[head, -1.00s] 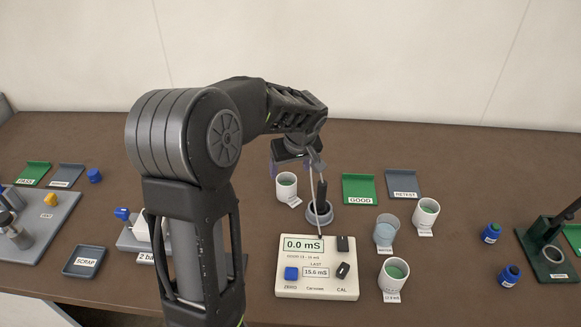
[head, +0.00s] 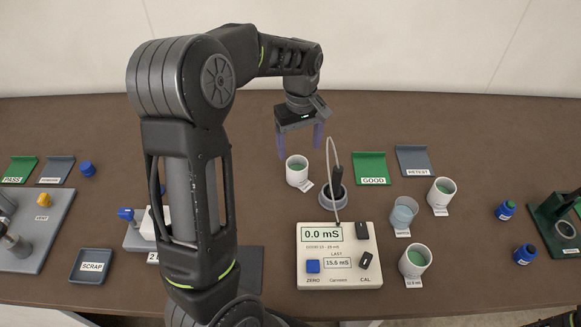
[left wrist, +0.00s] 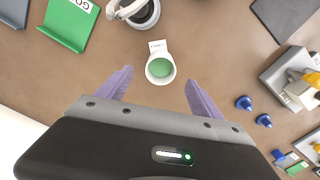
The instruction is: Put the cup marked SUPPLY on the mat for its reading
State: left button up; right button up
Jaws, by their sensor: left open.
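A white cup with green liquid (head: 297,172) stands upright on the table left of the probe stand; its tag is too small to read. My left gripper (head: 300,142) is open and empty, pointing down above and behind this cup. In the left wrist view the cup (left wrist: 160,68) lies between and just beyond the purple fingers (left wrist: 158,77). Two similar cups stand at right, one farther back (head: 441,193) and one in front (head: 415,262); I cannot read SUPPLY on any. The green GOOD mat (head: 371,169) and grey RETEST mat (head: 414,161) lie at the back. My right gripper is out of view.
The meter (head: 339,255) reads 0.0 mS, LAST 15.6 mS. Its probe stands in a round grey holder (head: 333,196) close right of the cup. Table left of the cup looks clear.

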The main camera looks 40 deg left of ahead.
aim_at(297, 164)
pick_arm(q)
notch_tip(297, 164, down, 3)
jog(key=shift+r, duration=0.15)
dwell(0.3)
jog(key=f+p, duration=0.1)
jog(key=f, duration=0.1)
jog(key=f+p, duration=0.1)
jog(key=f, duration=0.1)
jog(key=shift+s+a+f, duration=0.1)
jog(key=shift+a, duration=0.1)
jog(key=shift+f, duration=0.5)
jog(key=shift+c, duration=0.4)
